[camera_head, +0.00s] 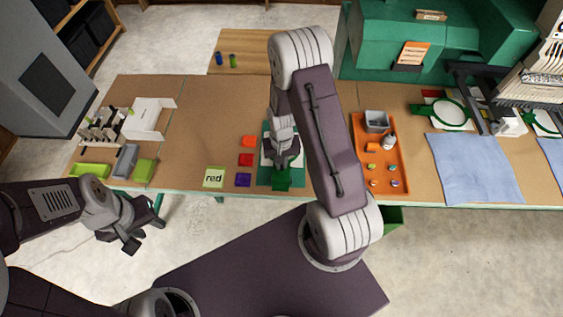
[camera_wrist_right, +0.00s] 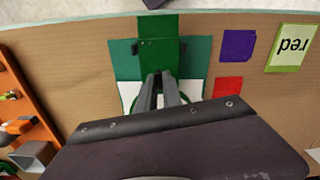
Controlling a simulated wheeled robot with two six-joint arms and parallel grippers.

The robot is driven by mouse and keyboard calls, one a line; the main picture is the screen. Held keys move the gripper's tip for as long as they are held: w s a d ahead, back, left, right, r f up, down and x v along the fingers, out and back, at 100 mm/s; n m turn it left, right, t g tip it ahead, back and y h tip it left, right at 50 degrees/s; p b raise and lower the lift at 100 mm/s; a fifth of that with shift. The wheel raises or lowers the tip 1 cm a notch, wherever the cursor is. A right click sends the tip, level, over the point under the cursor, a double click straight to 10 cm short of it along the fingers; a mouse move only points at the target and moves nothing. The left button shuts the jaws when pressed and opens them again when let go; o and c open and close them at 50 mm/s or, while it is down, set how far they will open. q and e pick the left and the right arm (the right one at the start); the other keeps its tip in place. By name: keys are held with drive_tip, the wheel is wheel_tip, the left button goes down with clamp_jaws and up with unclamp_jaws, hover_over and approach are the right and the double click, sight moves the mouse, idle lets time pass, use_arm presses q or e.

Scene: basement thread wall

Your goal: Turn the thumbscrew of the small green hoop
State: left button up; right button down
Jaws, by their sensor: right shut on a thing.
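A small green hoop (camera_wrist_right: 203,88) with white cloth lies on a dark green mat (camera_wrist_right: 125,62), mostly hidden by my gripper and wrist. A green block-like part (camera_wrist_right: 160,53) stands at its edge; it also shows in the head view (camera_head: 282,181). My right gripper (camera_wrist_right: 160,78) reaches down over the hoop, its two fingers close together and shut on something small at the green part. The thumbscrew itself cannot be made out between the fingers. My left gripper (camera_head: 144,237) is open and empty, off the table's front edge at the left.
Orange, red and purple squares (camera_head: 243,180) and a "red" card (camera_head: 214,177) lie left of the mat. An orange tray (camera_head: 391,187) with small items stands to the right. Larger green-ringed hoops (camera_head: 436,117) and blue cloth (camera_head: 474,170) lie farther right.

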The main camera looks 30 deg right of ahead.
drive_tip(key=shift+m, duration=1)
drive_tip(key=c, duration=1.5)
unclamp_jaws()
wheel_tip(320, 180, up, 9)
drive_tip(key=shift+r, duration=0.1)
